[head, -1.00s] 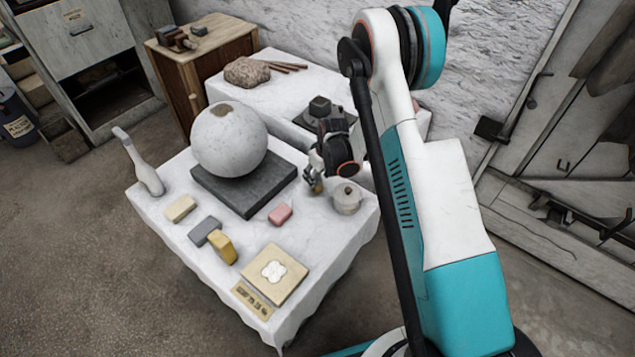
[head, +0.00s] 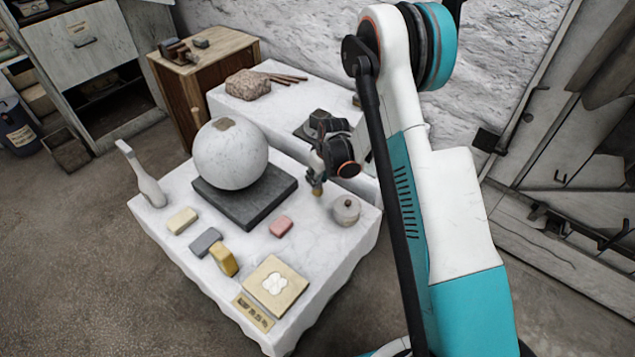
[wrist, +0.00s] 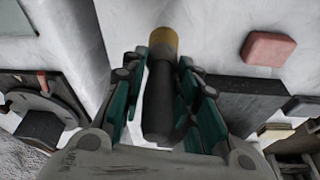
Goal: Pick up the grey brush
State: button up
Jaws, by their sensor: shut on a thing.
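The grey brush (wrist: 158,105) has a dark grey, rounded handle and a yellowish tip in the wrist view. My gripper (wrist: 165,62) is shut on it, with a teal-lined finger on each side of the handle. In the head view my gripper (head: 317,178) is above the right part of the white plaster-covered table (head: 310,240). The brush's yellowish tip (head: 318,193) points down, and it seems to hang just clear of the top. My fingers hide most of the brush in the head view.
A lidded pot (head: 346,209) stands just right of the brush. A large plaster sphere (head: 230,155) on a dark slab (head: 245,207) is to its left. A pink block (head: 281,226), a yellow block (head: 224,260) and a square tile (head: 275,285) lie nearer the front.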

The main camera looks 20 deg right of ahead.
notch_tip(320, 180, up, 15)
jog(key=p, duration=0.4)
jog(key=shift+r+p, duration=0.1)
jog(key=shift+p, duration=0.2)
